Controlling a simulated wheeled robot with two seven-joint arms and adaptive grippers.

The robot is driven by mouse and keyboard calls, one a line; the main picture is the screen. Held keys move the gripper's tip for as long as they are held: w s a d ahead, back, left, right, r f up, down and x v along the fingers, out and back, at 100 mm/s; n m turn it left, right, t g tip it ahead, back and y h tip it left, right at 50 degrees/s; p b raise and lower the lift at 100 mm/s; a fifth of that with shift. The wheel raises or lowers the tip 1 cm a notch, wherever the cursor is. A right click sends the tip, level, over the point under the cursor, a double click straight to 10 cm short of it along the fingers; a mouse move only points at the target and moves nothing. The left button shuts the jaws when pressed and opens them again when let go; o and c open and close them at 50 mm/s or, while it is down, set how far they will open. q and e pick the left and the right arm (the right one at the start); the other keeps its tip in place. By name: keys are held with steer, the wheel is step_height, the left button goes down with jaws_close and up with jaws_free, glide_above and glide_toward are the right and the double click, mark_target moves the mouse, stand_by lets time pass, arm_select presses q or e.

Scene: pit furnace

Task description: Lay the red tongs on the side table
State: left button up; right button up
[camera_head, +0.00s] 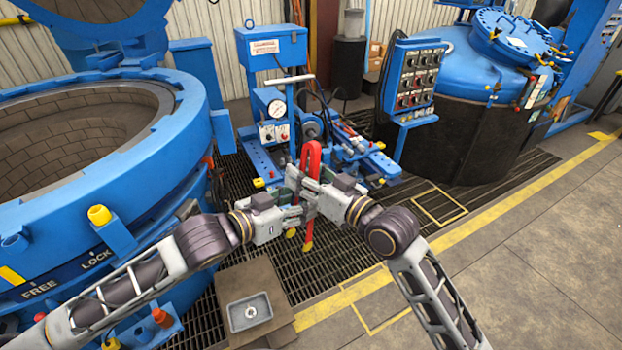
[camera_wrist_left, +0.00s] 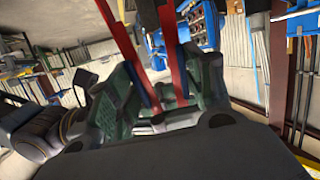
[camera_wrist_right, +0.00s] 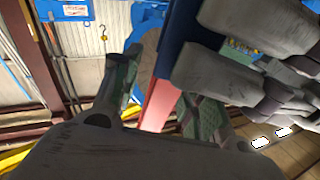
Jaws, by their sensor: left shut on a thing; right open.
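The red tongs (camera_head: 314,158) stand roughly upright in the head view, with a rounded red top and yellow ends at the bottom. My left gripper (camera_head: 297,211) is shut on them. In the left wrist view, two red arms of the tongs (camera_wrist_left: 174,62) run up past its fingers. My right gripper (camera_head: 307,191) is open beside the tongs, close to the left one; its fingers (camera_wrist_right: 165,100) show a red length of the tongs (camera_wrist_right: 158,106) between them. Whether they touch it is unclear. The low brown side table (camera_head: 236,281) is below, bearing a grey metal tray (camera_head: 250,312).
The blue pit furnace (camera_head: 150,165) with its open brick-lined mouth fills the left. A blue machine with a gauge (camera_head: 277,108) stands behind the grippers, and a control panel (camera_head: 412,75) is at right. Grated floor surrounds the table; open concrete lies right.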

steer(key=shift+w+a, duration=0.1)
steer(key=shift+a, duration=0.1)
jaws_close()
arm_select(q)
steer(key=o, duration=0.7)
